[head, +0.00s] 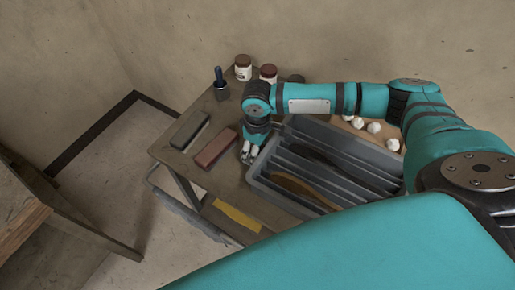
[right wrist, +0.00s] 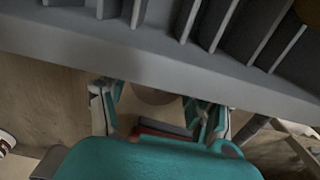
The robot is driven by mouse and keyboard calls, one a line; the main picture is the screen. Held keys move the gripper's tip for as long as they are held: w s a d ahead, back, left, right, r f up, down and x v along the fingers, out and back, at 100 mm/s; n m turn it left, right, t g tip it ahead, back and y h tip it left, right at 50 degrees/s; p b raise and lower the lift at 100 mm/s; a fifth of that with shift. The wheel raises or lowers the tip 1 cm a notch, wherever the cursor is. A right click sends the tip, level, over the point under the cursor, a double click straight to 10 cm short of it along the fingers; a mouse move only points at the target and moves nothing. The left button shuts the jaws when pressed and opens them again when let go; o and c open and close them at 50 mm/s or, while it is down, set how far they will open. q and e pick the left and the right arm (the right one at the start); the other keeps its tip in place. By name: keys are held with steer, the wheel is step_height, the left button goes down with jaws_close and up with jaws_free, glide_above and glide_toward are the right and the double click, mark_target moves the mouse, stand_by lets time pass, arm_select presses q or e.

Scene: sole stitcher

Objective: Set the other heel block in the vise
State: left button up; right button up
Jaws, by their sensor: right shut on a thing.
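My right gripper (head: 247,153) points down over the trolley top (head: 172,158), at the left edge of the grey slotted tray. In the right wrist view its two fingers (right wrist: 157,112) stand apart, with a brown, round-edged piece (right wrist: 153,95) between them. The gripper is shut on this piece, which looks like a heel block. The tray wall and my wrist hide part of that view, so its full shape does not show. I see no vise in either view. My left gripper is not in view.
The grey tray (head: 262,186) holds a dark and a brown long tool. A green-grey bar (head: 190,130) and a red bar (head: 215,148) lie left of my gripper. Jars (head: 243,68) stand behind. White balls (head: 374,127) sit behind the tray. A wooden surface (head: 18,222) is far left.

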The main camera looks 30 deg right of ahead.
steer(key=o, duration=1.2)
steer(key=shift+f, duration=0.1)
steer(key=shift+c, duration=0.2)
